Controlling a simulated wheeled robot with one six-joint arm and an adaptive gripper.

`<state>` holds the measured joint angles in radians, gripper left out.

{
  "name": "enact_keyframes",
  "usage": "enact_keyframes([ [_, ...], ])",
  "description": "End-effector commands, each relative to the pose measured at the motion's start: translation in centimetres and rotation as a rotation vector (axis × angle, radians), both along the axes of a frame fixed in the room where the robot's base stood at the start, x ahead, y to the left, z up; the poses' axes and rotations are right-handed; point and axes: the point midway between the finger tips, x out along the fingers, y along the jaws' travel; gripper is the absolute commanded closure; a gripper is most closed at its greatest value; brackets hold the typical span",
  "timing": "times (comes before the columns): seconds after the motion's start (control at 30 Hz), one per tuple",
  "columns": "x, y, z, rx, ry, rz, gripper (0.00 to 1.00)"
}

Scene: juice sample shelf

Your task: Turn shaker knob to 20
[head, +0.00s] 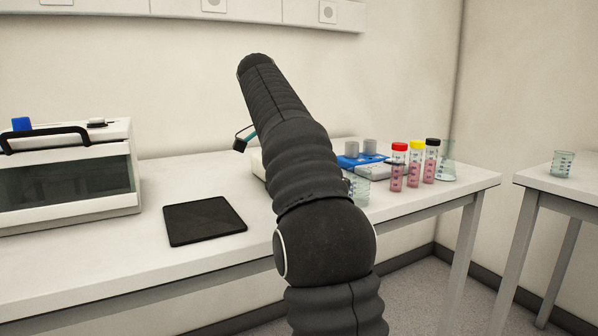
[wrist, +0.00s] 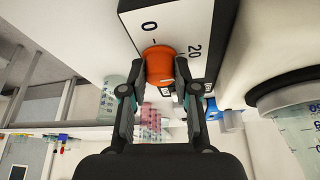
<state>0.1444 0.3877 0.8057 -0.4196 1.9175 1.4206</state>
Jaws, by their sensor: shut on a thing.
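In the wrist view, an orange knob (wrist: 159,65) sits on a panel (wrist: 190,25) with a white face and black edge. The panel bears a printed "0" above the knob and a "20" to its right, with short marks. My gripper (wrist: 160,76) is shut on the knob, one finger on each side. No pointer on the knob can be made out, so its setting is unclear. In the head view, my arm hides the gripper and knob; part of a white device (head: 257,164) shows behind the arm.
A blue rack (head: 360,161) with grey cylinders, capped tubes with pink liquid (head: 414,165) and clear beakers stand right of my arm. A black mat (head: 204,221) lies on the table (head: 165,180). A white box device (head: 75,178) stands left. Another table (head: 570,178) is at right.

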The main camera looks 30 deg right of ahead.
Motion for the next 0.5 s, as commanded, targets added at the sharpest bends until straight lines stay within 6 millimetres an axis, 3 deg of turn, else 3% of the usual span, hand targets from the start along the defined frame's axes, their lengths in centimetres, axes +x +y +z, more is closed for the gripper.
enact_keyframes([
  [0.5,0.05,0.06,-0.13,0.003,0.003,-0.046,1.0],
])
